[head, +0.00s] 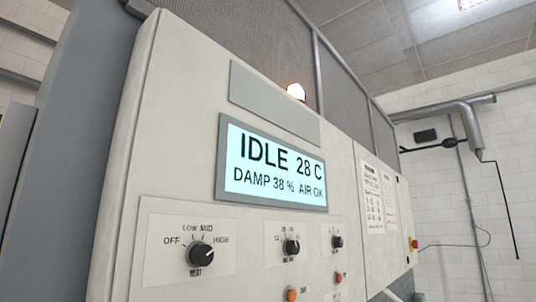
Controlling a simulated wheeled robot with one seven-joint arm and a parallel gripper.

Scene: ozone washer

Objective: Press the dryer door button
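The dryer's pale control panel (170,130) fills the left and middle of the head view, seen from below at an angle. An orange round button (291,295) shows at the bottom edge, partly cut off. A small red button (338,278) is to its right, under a black knob. No readable label tells which one is the door button. The lit display (272,170) reads IDLE 28 C, DAMP 38 %, AIR OK. My gripper is not in view.
A large black knob (200,254) and two smaller knobs (291,246) (337,242) stick out of the panel. A red-and-yellow switch (413,244) is at the panel's right edge. A metal pipe (470,122) and dark cables hang by the white wall at right.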

